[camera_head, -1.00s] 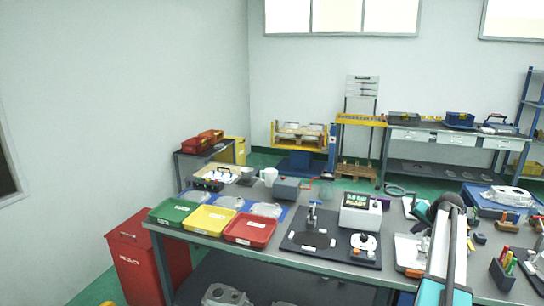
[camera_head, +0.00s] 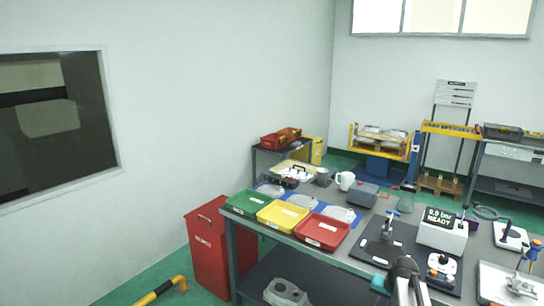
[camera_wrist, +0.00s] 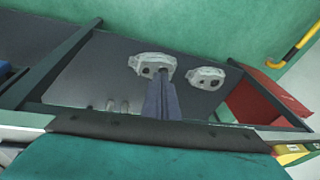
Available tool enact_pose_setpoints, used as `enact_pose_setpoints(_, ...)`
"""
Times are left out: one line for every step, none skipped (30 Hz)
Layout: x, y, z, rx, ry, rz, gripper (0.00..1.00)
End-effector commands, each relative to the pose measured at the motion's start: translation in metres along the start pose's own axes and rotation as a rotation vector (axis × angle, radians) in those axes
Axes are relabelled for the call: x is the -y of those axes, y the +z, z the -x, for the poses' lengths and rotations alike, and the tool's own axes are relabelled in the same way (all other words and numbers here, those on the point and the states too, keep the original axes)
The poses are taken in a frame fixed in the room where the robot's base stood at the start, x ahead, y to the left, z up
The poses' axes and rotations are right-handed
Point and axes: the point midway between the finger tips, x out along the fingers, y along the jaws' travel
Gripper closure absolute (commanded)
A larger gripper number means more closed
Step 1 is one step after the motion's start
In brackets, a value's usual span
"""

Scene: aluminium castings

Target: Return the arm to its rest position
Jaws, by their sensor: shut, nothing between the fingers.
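My gripper (camera_wrist: 163,82) shows in the wrist view as two dark fingers close together, shut and empty. Behind the fingertips, two grey castings (camera_wrist: 206,77) lie on the lower shelf (camera_wrist: 75,88) of the workbench; the fingertips overlap one of them in the picture, and I cannot judge the gap. In the head view, a dark end part of my arm (camera_head: 405,272) shows at the bottom edge, in front of the bench (camera_head: 335,250). My fingers cannot be made out there.
Green (camera_head: 254,202), yellow (camera_head: 283,216) and red (camera_head: 322,231) trays stand along the bench's front left. A display box (camera_head: 441,231) and fixtures stand to the right. A red bin (camera_head: 211,250) stands left of the bench, with a yellow-black rail (camera_head: 160,290) nearby.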

Motion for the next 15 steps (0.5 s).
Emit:
enact_pose_setpoints(0.015, 0.021, -0.007, 0.022, 0.004, 0.035, 1.0)
enact_pose_setpoints(0.022, 0.03, -0.011, 0.033, 0.007, 0.053, 1.0)
enact_pose_setpoints(0.031, 0.042, -0.015, 0.047, 0.013, 0.078, 1.0)
enact_pose_setpoints(0.037, 0.052, -0.019, 0.058, 0.017, 0.096, 1.0)
enact_pose_setpoints(0.044, 0.061, -0.022, 0.069, 0.02, 0.114, 1.0)
enact_pose_setpoints(0.052, 0.074, -0.026, 0.083, 0.025, 0.139, 1.0)
enact_pose_setpoints(0.058, 0.084, -0.029, 0.093, 0.029, 0.157, 1.0)
enact_pose_setpoints(0.064, 0.093, -0.032, 0.104, 0.033, 0.176, 1.0)
enact_pose_setpoints(0.07, 0.107, -0.035, 0.119, 0.039, 0.201, 1.0)
enact_pose_setpoints(0.076, 0.117, -0.038, 0.129, 0.043, 0.22, 1.0)
enact_pose_setpoints(0.08, 0.126, -0.04, 0.139, 0.047, 0.239, 1.0)
enact_pose_setpoints(0.086, 0.139, -0.043, 0.153, 0.053, 0.264, 1.0)
enact_pose_setpoints(0.09, 0.148, -0.045, 0.162, 0.058, 0.282, 1.0)
enact_pose_setpoints(0.094, 0.157, -0.047, 0.171, 0.062, 0.3, 1.0)
enact_pose_setpoints(0.099, 0.168, -0.048, 0.182, 0.067, 0.322, 1.0)
